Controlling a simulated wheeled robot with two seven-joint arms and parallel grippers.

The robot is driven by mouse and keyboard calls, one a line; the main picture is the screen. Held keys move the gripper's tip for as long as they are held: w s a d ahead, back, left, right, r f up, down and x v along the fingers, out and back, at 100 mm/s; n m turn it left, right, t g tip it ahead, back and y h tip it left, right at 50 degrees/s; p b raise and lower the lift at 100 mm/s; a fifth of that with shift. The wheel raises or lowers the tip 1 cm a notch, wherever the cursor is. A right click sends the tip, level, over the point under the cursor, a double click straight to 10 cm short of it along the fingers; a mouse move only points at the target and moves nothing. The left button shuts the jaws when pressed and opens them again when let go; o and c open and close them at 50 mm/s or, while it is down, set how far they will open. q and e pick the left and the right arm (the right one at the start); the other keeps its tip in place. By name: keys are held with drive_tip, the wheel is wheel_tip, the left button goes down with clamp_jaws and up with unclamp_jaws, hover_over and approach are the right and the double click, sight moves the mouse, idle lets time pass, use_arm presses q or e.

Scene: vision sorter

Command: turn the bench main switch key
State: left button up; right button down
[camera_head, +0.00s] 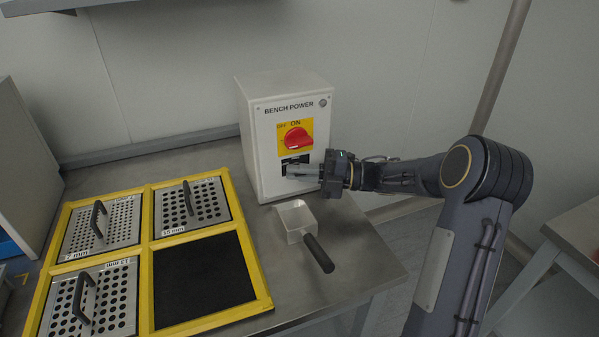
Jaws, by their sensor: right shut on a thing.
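The bench power box (262,108) stands upright at the back of the metal bench, with "BENCH POWER" on its front. A red switch handle (297,138) sits on a yellow plate marked OFF and ON. Below it is a dark area (291,160) on the panel, largely covered by my right gripper. My right gripper (292,172) reaches in from the right, with its fingers at the lower front of the box. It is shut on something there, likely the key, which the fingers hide. My left gripper is not in view.
A metal scoop (296,217) with a black handle lies in front of the box. A yellow frame (147,240) at left holds perforated plates with handles and one black empty-looking square (203,280). The bench's right edge is close below my right arm.

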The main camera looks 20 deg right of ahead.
drive_tip(key=shift+h, duration=0.4)
drive_tip(key=c, duration=1.6)
unclamp_jaws()
drive_tip(key=shift+o, duration=0.2)
drive_tip(key=v, duration=0.8)
drive_tip(key=shift+p, duration=0.35)
